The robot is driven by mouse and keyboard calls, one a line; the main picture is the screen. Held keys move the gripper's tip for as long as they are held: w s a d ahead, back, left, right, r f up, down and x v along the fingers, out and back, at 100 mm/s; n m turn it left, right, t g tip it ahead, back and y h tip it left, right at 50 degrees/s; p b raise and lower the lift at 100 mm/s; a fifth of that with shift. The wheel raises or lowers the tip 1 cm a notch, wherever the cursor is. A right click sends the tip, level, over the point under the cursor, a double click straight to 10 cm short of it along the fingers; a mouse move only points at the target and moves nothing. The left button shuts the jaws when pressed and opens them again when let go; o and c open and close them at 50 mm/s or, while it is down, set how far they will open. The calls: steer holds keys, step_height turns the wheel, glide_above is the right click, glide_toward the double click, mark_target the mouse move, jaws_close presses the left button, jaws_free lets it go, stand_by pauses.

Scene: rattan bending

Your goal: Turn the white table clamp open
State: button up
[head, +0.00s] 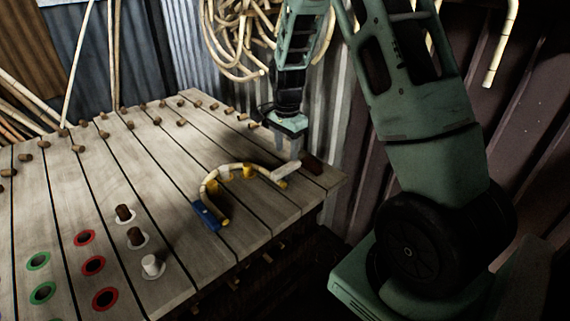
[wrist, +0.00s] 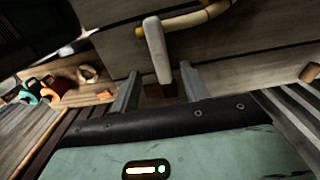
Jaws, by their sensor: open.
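The white table clamp (head: 286,171) is a pale lever at the right end of the curved rattan piece (head: 236,168), near the table's right corner. In the wrist view the clamp (wrist: 156,48) points down towards my gripper (wrist: 160,71), its lower end between the two fingertips. My gripper (head: 294,150) is open, with a gap on each side of the lever. In the head view it hangs just above the clamp's right end. I cannot tell whether a finger touches it. The clamp's pivot is not clear.
The plank table (head: 160,170) carries several short brown pegs along its far side. A blue block (head: 208,215) and yellow holders (head: 248,172) sit along the curved rattan. A brown block (head: 312,163) lies beside the clamp. A corrugated wall (head: 345,130) stands close behind my arm.

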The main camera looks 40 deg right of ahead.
mark_target(286, 166)
step_height(286, 166, down, 6)
steer(key=shift+r, duration=0.1)
steer(key=shift+c, duration=0.3)
steer(key=c, duration=0.9)
